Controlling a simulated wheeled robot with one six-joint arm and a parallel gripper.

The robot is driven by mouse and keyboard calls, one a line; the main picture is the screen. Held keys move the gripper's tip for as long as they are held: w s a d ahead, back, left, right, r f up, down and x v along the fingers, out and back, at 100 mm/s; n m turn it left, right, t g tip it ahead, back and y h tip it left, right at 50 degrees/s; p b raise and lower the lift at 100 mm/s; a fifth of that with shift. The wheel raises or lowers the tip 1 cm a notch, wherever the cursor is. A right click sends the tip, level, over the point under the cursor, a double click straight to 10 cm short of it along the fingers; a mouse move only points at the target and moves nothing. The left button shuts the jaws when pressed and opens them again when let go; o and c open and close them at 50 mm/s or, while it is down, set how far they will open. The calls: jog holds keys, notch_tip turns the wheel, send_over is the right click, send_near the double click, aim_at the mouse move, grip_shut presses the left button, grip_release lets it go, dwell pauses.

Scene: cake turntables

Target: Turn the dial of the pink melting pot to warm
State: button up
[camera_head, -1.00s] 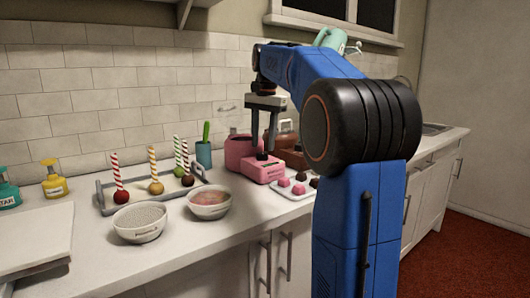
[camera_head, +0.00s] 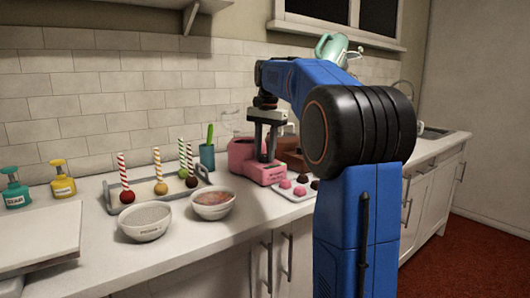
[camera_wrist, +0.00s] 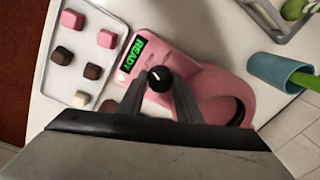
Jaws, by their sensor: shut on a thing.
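The pink melting pot (camera_head: 243,152) stands on the counter towards the back wall, partly behind my arm. In the wrist view its pink body (camera_wrist: 205,85) carries a black dial (camera_wrist: 159,78) with a pale pointer line, beside a display (camera_wrist: 131,58) with green letters that read READY. My gripper (camera_wrist: 160,84) points down at the pot's control end, and its two fingers are closed on the dial's sides. In the head view my gripper (camera_head: 266,158) is over the front of the pot, and the dial is hidden there. The dial's markings are too small to read.
A tray of pink and dark cubes (camera_head: 297,194) lies right beside the pot. A teal cup (camera_head: 207,156) stands left of it. Two bowls (camera_head: 145,222) and a tray of cake pops (camera_head: 107,190) are farther left. A brown pot (camera_head: 292,158) is behind my gripper.

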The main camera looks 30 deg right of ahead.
jog(key=shift+n, duration=0.3)
jog(key=n, duration=0.4)
jog(key=shift+n, duration=0.3)
jog(key=shift+w+n+g, duration=0.1)
jog(key=shift+n+g, duration=0.2)
jog(key=shift+n, duration=1.9)
jog(key=o, duration=0.8)
jog(key=shift+c, duration=0.2)
jog(key=shift+r, duration=0.1)
